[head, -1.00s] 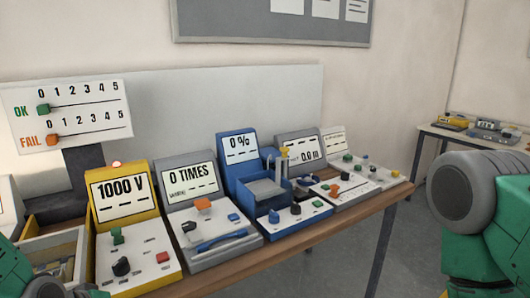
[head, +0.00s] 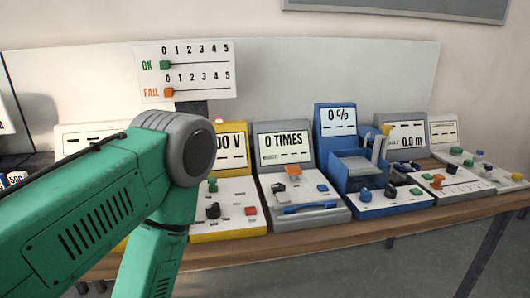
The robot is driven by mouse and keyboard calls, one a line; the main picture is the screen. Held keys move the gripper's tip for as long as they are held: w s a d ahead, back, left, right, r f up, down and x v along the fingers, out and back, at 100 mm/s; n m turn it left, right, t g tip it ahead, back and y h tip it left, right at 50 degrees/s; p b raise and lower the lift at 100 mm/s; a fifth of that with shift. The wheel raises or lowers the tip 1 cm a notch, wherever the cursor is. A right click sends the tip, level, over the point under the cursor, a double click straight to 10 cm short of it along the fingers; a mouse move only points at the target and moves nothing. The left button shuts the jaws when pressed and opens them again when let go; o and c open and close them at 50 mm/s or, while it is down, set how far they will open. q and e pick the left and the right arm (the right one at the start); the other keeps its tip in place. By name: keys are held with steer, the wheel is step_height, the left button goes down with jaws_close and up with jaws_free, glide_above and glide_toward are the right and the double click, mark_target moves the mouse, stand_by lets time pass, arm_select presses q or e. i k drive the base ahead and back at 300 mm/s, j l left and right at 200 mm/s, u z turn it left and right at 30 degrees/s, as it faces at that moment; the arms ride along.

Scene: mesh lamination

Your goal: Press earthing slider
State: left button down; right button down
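No label that reads earthing shows, so I cannot tell which control is the earthing slider. The yellow tester (head: 233,133) reads partly "00 V" and has a green knob (head: 212,184), a black knob (head: 213,211) and a red button (head: 250,211) on its white panel. My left arm covers the left part of this tester. The grey "0 TIMES" device (head: 284,132) beside it has an orange control (head: 292,171), a blue button (head: 322,188) and a blue handle (head: 310,208). Neither gripper is in view; my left forearm runs down out of the picture.
A blue "0 %" device (head: 335,117), a "0.0 m" device (head: 406,133) and another panel (head: 443,130) stand to the right on the wooden bench (head: 350,234). A scoreboard (head: 187,72) with OK and FAIL sliders stands behind. My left arm blocks the bench's left part.

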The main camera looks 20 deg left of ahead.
mark_target(211, 181)
steer(key=u, duration=0.95)
